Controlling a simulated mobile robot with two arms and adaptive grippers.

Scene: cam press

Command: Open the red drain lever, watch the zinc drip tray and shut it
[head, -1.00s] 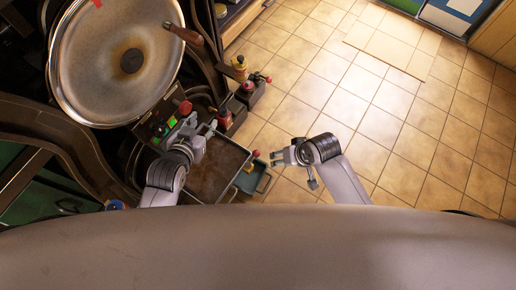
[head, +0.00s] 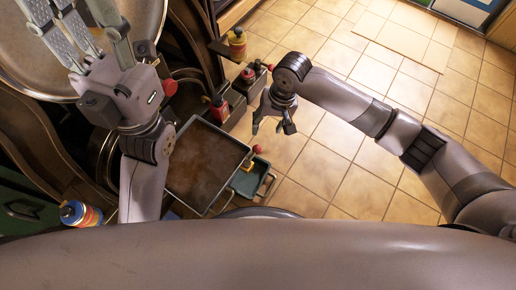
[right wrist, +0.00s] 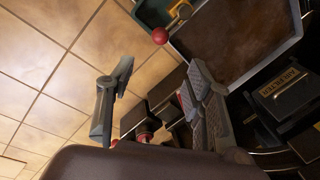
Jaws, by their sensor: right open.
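A red ball knob on a yellow stem, which looks like the drain lever (head: 258,149), sits at the right corner of a grey-rimmed rectangular tray with a brown inside, apparently the zinc drip tray (head: 240,150). The right wrist view shows the red knob (right wrist: 160,36) and tray (right wrist: 262,72) at the top. My right gripper (head: 270,124) is open and empty, close to the knob but apart from it. Its spread fingers (right wrist: 160,75) also show in the wrist view. My left gripper (head: 85,35) is raised at upper left, fingers spread, tips partly cut off by the frame.
A small green tray (head: 250,183) lies beside the large tray's lower right corner. Red-topped containers (head: 218,107) and a yellow bottle (head: 237,40) stand behind. A blue-capped can (head: 75,213) is at lower left. A large round metal pan (head: 20,60) fills upper left. Tiled floor (head: 350,130) at right is clear.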

